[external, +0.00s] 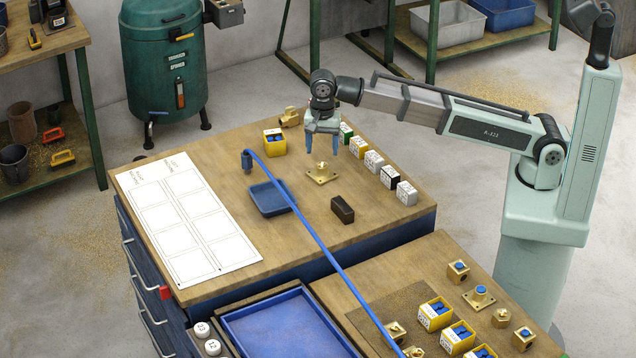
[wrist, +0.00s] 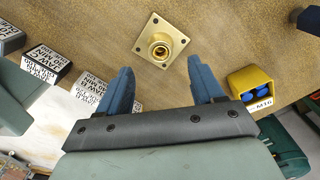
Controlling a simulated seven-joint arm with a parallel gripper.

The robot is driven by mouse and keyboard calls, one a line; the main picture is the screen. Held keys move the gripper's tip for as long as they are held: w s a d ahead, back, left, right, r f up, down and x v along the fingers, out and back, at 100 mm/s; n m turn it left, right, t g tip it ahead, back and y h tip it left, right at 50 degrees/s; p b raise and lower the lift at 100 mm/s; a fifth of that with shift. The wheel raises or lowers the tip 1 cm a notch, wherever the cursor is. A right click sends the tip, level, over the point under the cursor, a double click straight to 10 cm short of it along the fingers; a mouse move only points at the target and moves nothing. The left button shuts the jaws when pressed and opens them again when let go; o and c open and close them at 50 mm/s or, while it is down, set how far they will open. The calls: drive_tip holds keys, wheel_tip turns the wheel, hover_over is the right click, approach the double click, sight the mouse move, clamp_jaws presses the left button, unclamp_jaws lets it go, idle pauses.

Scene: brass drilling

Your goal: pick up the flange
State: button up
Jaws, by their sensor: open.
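The flange (external: 322,174) is a brass square plate with corner holes and a round raised hub. It lies flat on the wooden bench top, and in the wrist view the flange (wrist: 161,40) sits near the top centre. My gripper (external: 322,148) hangs over the bench just above and behind the flange, with its two blue fingers pointing down. In the wrist view my gripper (wrist: 160,68) is open and empty, its fingers spread on either side of the flange's line and apart from it.
A row of small labelled boxes (external: 389,176) stands right of the flange. A yellow bin (external: 274,142) and a brass fitting (external: 290,117) are behind left. A dark block (external: 342,209), blue tray (external: 269,197) and blue hose (external: 305,222) lie in front. A white printed sheet (external: 188,222) covers the left.

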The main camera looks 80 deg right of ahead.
sight(322, 165)
drive_tip(key=shift+f, duration=3.2)
drive_tip(key=shift+c, duration=0.3)
clamp_jaws()
